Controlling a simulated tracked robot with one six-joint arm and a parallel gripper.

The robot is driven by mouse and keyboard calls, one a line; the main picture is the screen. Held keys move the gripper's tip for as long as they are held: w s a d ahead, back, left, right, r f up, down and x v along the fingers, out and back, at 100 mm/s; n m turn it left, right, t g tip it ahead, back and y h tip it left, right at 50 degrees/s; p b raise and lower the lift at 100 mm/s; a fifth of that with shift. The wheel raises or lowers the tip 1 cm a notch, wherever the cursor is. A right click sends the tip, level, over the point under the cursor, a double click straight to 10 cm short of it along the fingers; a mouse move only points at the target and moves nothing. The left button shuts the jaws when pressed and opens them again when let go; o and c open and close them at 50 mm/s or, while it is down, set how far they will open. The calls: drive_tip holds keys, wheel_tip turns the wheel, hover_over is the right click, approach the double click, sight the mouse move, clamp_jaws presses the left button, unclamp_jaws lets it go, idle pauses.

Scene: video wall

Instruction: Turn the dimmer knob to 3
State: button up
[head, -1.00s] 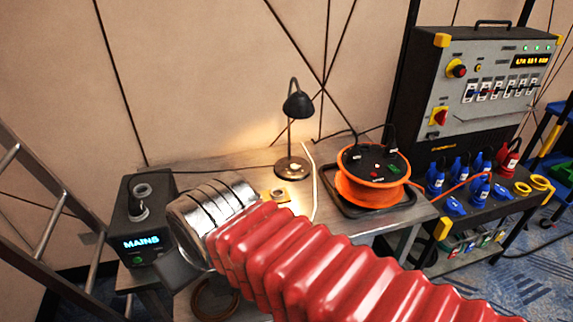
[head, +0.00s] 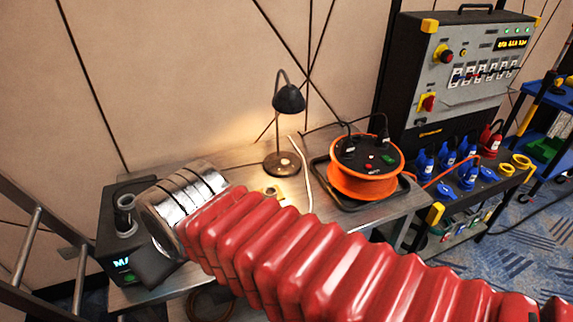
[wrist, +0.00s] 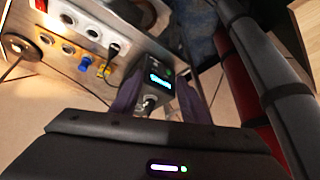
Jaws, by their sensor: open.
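A black box (head: 115,250) with a lit cyan display stands at the left end of the grey table. A grey upright knob-like part (head: 124,210) is on its top; no number can be read on it. The display is partly hidden by my arm in the head view. In the wrist view the box (wrist: 172,100) and its knob-like part (wrist: 150,103) appear between the two dark fingers of my gripper (wrist: 157,100). The fingers are apart; I see no contact with the knob. A small brass-coloured plate (head: 271,192) lies near the lamp; neither part is visibly labelled as the dimmer.
A black desk lamp (head: 281,163) stands lit on the table. An orange cable reel (head: 366,185) sits to its right. A power cabinet (head: 465,75) and a bench with blue and red plugs are farther right. A metal ladder (head: 28,245) stands at the left.

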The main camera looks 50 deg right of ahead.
drive_tip(key=shift+w+f+m+y, duration=0.3)
drive_tip(key=shift+w+f+m, duration=0.15)
drive_tip(key=shift+m, duration=0.15)
drive_tip(key=w+d+f+m+t+y, duration=0.1)
drive_tip(key=w+d+f+m+y, duration=0.2)
drive_tip(key=w+m, duration=0.45)
drive_tip(key=w+d+f+m+t+y, duration=0.1)
drive_tip(key=w+d+m+y, duration=0.1)
drive_tip(key=w+d+m, duration=0.45)
drive_tip(key=w+d+f+m+t, duration=0.25)
drive_tip(key=w+d+m, duration=0.25)
drive_tip(key=d+m, duration=0.25)
drive_tip(key=d+f+m+t+h, duration=0.25)
drive_tip(key=d+m, duration=0.25)
drive_tip(key=d, duration=0.7)
drive_tip(key=s+d+f+m+h, duration=0.3)
drive_tip(key=d+f+m, duration=0.1)
drive_tip(key=d, duration=0.4)
drive_tip(key=s+d+f+m+h, duration=0.3)
drive_tip(key=s+d+f+m, duration=0.1)
drive_tip(key=d, duration=0.4)
drive_tip(key=s+d+f+m+h, duration=0.3)
drive_tip(key=s+d+m, duration=0.1)
drive_tip(key=d, duration=0.4)
drive_tip(key=shift+s+d+f+m+g+h, duration=0.1)
drive_tip(key=shift+d+f+m+g+h, duration=0.25)
drive_tip(key=shift+m, duration=0.5)
drive_tip(key=shift+d+f, duration=0.1)
